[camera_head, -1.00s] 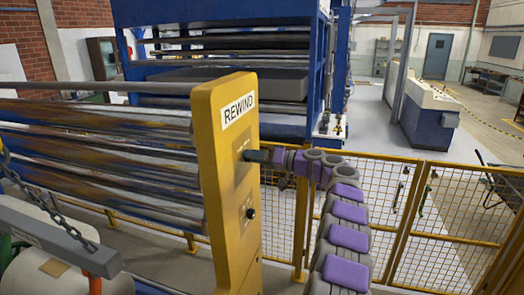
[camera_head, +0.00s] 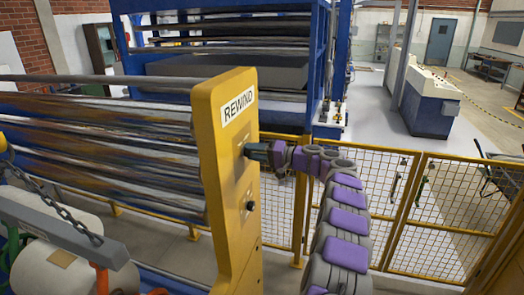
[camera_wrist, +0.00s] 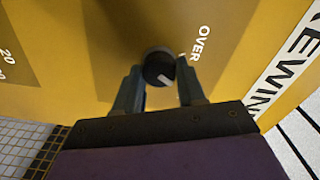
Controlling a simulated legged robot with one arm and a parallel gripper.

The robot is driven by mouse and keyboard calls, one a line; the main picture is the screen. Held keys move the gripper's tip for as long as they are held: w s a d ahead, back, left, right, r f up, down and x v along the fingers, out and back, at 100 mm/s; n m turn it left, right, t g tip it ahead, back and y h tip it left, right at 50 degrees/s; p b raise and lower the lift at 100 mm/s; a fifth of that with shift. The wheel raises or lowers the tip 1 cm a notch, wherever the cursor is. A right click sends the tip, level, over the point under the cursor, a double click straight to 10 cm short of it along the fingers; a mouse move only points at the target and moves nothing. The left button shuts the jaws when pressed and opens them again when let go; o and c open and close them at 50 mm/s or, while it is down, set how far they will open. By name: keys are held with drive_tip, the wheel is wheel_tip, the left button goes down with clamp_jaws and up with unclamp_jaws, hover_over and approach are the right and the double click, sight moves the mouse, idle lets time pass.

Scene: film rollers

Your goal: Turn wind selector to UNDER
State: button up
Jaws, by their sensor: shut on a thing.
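The wind selector is a dark round knob (camera_wrist: 158,67) with a white mark on its lower face, set on the yellow REWIND panel (camera_wrist: 90,60). The word OVER stands to its upper right in the wrist view; I cannot read an UNDER label there. My gripper (camera_wrist: 160,85) is shut on the knob, one finger on each side. In the head view my gripper (camera_head: 251,150) reaches the yellow post (camera_head: 228,180) from the right, and its fingers hide the selector.
A second black knob (camera_head: 250,206) sits lower on the same post. Metal rollers (camera_head: 110,150) run off to the left. A yellow mesh fence (camera_head: 440,220) stands behind my arm. A hoist chain (camera_head: 60,205) and bar hang at lower left.

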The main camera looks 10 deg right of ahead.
drive_tip(key=shift+a+r, duration=0.1)
drive_tip(key=o, duration=0.9)
drive_tip(key=shift+s+a+r, duration=0.1)
drive_tip(key=shift+s, duration=0.1)
drive_tip(key=shift+o, duration=0.8)
drive_tip(key=shift+w, duration=0.1)
drive_tip(key=b+v, duration=0.1)
drive_tip(key=v, duration=1.6)
drive_tip(key=shift+d+b, duration=0.25)
drive_tip(key=shift+b, duration=0.1)
